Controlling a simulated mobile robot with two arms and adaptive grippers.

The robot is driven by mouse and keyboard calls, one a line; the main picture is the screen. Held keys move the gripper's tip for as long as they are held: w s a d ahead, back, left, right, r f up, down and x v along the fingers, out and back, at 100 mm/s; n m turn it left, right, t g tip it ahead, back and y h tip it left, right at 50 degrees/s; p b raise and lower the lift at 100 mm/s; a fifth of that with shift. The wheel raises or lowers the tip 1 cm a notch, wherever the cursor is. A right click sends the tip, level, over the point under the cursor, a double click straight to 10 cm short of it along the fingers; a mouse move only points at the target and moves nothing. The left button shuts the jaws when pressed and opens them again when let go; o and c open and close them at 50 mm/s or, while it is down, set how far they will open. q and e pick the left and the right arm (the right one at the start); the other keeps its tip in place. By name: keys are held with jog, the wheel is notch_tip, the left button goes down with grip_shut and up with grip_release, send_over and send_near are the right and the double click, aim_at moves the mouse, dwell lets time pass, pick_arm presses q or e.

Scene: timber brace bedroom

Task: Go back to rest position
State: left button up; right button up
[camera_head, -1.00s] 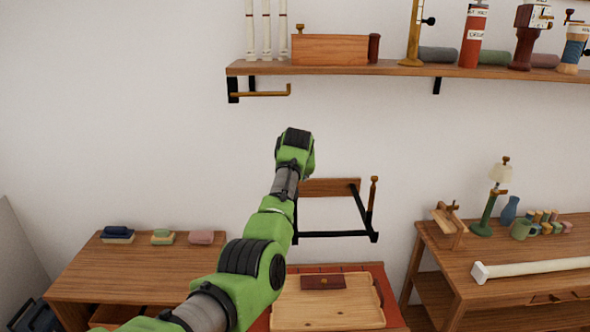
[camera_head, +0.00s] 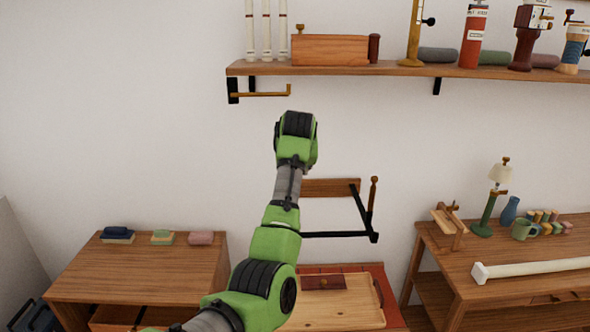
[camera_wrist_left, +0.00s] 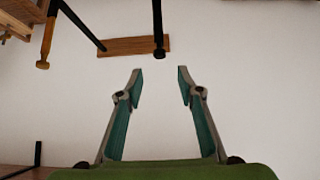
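My left arm rises from the bottom of the head view, with its green and black wrist in front of the white wall. The wrist hides its gripper there. In the left wrist view my left gripper (camera_wrist_left: 160,76) is open, with two teal fingers spread apart and only bare wall between them. A wall bracket with a wooden back plate, black arms and a wooden peg shows beyond the fingertips, apart from them. My right gripper is in neither view.
A shelf (camera_head: 330,70) with bottles and a box hangs above. The wall bracket (camera_head: 335,188) is just right of my arm. A wooden desk (camera_head: 140,270) stands left, a table (camera_head: 520,255) right, and a tray (camera_head: 330,310) lies low between them.

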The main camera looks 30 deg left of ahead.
pick_arm(q)
jog(key=s+d+f+m+g, duration=0.1)
jog(key=s+d+f+m, duration=0.15)
jog(key=s+f, duration=0.8)
jog(key=s+d+f+m, duration=0.1)
jog(key=s+d+f, duration=0.3)
jog(key=s+f, duration=0.7)
jog(key=s+d+f+m+g+h, duration=0.1)
jog(key=s+d+f+m+h, duration=0.15)
jog(key=s+d, duration=0.45)
jog(key=s+d+f+m+g+h, duration=0.15)
jog(key=s+f, duration=0.25)
jog(key=s, duration=0.7)
jog(key=s+d+f+m+h, duration=0.1)
jog(key=s+d+f, duration=0.4)
jog(key=s, duration=0.5)
notch_tip(320, 180, down, 30)
jog(key=s+r+g+b, duration=0.1)
jog(key=g+b, duration=0.1)
jog(key=b, duration=0.2)
jog(key=s+a+f+b, duration=0.2)
jog(key=s+f+b, duration=0.1)
jog(key=s+f, duration=1.4)
notch_tip(320, 180, down, 2)
jog(key=shift+s+a+f+g, duration=0.15)
jog(key=shift+a+f+g, duration=0.1)
jog(key=shift+g, duration=0.2)
